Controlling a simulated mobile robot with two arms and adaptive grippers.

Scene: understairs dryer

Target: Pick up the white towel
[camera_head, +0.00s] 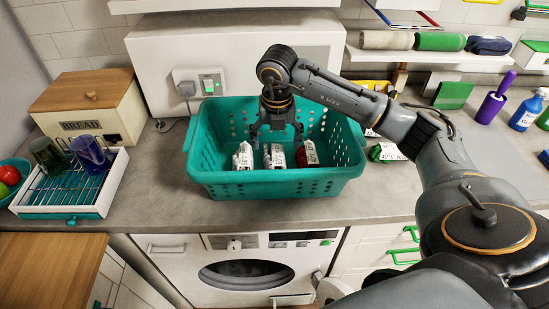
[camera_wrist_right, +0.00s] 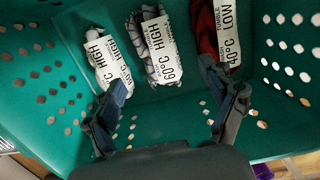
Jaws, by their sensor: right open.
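A teal basket (camera_head: 275,183) stands on the counter and holds three rolled cloths with white labels. The left cloth (camera_head: 243,157) looks white and may be the white towel; it also shows in the right wrist view (camera_wrist_right: 108,58). The middle cloth (camera_head: 273,157) is white with dark lines, and the right cloth (camera_head: 305,154) is red. My right gripper (camera_head: 277,132) points down into the basket, open and empty, above and behind the cloths. In the right wrist view its fingers (camera_wrist_right: 166,82) are spread, apart from the cloths. My left gripper is out of view.
The perforated basket walls surround my right gripper. A bread box (camera_head: 90,105) and a drying rack with mugs (camera_head: 70,180) stand left. A white wall panel with a switch (camera_head: 211,82) is behind. Bottles (camera_head: 525,110) stand far right.

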